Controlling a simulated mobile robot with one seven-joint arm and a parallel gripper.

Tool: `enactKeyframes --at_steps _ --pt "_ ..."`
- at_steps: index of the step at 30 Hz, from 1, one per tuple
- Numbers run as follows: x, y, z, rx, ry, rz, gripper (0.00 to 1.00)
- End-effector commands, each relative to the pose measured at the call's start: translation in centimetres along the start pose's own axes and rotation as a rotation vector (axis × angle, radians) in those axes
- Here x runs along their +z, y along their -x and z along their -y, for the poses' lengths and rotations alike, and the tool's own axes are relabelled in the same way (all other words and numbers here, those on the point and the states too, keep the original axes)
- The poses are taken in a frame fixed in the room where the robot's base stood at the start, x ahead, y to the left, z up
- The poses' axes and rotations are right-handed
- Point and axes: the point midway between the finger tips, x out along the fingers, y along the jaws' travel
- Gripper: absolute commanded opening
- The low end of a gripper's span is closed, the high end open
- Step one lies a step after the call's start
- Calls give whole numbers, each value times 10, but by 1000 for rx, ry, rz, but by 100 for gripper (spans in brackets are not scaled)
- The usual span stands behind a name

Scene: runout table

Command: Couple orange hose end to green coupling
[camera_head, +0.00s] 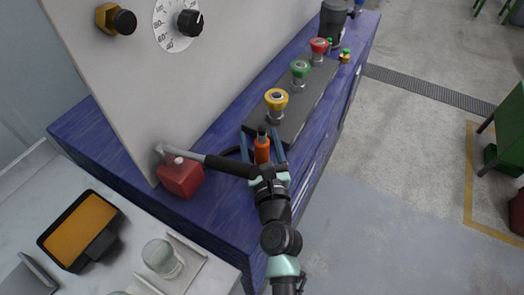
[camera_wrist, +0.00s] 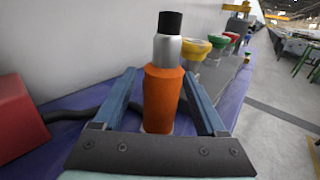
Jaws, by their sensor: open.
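The orange hose end (camera_head: 262,149) has an orange body with a silver collar and black tip. In the wrist view the hose end (camera_wrist: 163,95) stands upright between the two blue fingers of my open gripper (camera_wrist: 160,98), with gaps on both sides. In the head view my gripper (camera_head: 262,147) is at the near end of the dark coupling plate. The green coupling (camera_head: 300,69) is the middle one on the plate; it shows small in the wrist view (camera_wrist: 217,40).
A yellow coupling (camera_head: 276,98) stands nearest, before the green one; a red coupling (camera_head: 318,46) stands beyond it. The dark plate (camera_head: 291,108) lies on the blue table (camera_head: 105,140). A red block (camera_head: 181,178) stands left, by the grey panel (camera_head: 170,85) with a dial.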

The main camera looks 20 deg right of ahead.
Motion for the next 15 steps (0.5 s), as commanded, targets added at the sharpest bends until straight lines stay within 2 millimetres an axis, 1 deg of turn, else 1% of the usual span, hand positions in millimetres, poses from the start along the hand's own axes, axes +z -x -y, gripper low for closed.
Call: enactKeyframes --at_steps 2,8,12,14,15 --pt "0 -3 0 -1 0 0 74" --pt "0 -3 0 -1 0 -1 74" --pt "0 -2 0 -1 0 0 49" --pt "0 -2 0 -1 0 0 38" --pt "0 -2 0 -1 0 0 31"
